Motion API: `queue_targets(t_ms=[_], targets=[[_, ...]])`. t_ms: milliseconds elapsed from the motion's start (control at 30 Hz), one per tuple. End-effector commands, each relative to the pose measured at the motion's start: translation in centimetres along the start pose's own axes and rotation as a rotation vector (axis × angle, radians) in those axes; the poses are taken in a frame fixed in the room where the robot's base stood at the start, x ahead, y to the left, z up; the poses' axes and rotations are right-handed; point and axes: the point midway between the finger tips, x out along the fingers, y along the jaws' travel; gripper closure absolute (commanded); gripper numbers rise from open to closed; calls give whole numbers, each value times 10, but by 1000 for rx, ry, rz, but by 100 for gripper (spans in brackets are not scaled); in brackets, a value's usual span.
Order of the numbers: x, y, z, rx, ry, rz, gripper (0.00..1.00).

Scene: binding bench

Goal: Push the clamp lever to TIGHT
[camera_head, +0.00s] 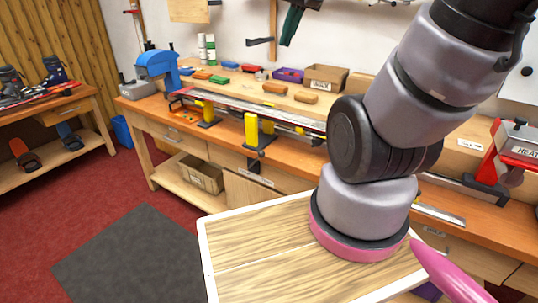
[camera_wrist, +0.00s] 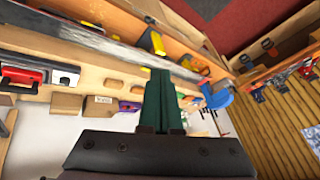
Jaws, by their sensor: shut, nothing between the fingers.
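The ski vise on the bench shows as yellow posts on dark bases, with a middle post (camera_head: 251,130) and a left post (camera_head: 208,111). A long ski (camera_head: 235,103) lies along them. A small dark part (camera_head: 254,165) sits at the bench's front edge below the middle post, above a pale label; I cannot tell whether it is the clamp lever. No TIGHT marking is readable. My gripper (camera_head: 287,42) shows its dark green fingers at the top of the head view, above the bench and apart from the vise. In the wrist view my gripper (camera_wrist: 158,74) is shut and empty.
A blue machine (camera_head: 157,68) stands at the bench's left end. A red heated tool (camera_head: 506,155) stands at the right. Small boxes, including a cardboard one (camera_head: 326,78), line the back. A wooden tray-like top (camera_head: 250,260) is in front.

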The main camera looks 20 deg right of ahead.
Motion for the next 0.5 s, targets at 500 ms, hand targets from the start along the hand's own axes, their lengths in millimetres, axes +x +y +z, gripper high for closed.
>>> queue_targets(t_ms=[500], targets=[[158, 59, -35, 38, -168, 97, 100]])
